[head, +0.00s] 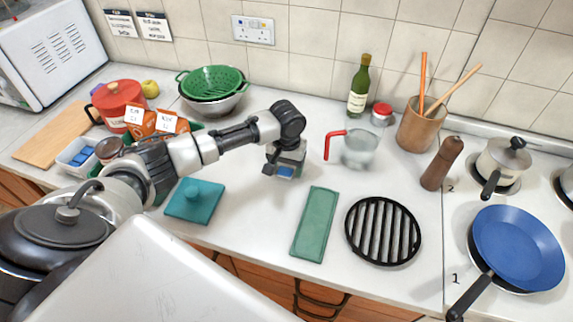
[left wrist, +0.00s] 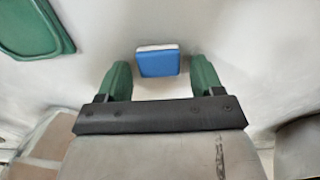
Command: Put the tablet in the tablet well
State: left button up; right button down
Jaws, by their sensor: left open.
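A small blue tablet with a white layer (left wrist: 157,61) lies on the white worktop. In the head view its blue face (head: 285,172) shows just under my left gripper (head: 284,165). My left gripper points down at it, open, and in the left wrist view its two green fingertips (left wrist: 159,76) stand on either side of the tablet's near end, with gaps. Whether the fingers reach down to its height I cannot tell. I cannot make out a tablet well for certain in either view. My right gripper is not in view.
A white tub (head: 75,160) with blue blocks stands at the left. A glass jug with a red handle (head: 359,150) stands right of my gripper.

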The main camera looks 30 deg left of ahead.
pick_arm(q)
jog(key=shift+r, duration=0.1)
notch_tip(320, 180, up, 11)
jog(key=b, duration=0.1)
jog(key=shift+o, duration=0.5)
jog(key=shift+r, duration=0.3)
jog(key=b, duration=0.4)
send_over(288, 170)
notch_tip(288, 170, down, 6)
jog(key=shift+f, duration=0.1)
jog(key=f, duration=0.2)
jog(key=f+p, duration=0.1)
jog(key=f, duration=0.2)
jog(key=shift+w+a+f, duration=0.3)
jog(key=shift+a, duration=0.1)
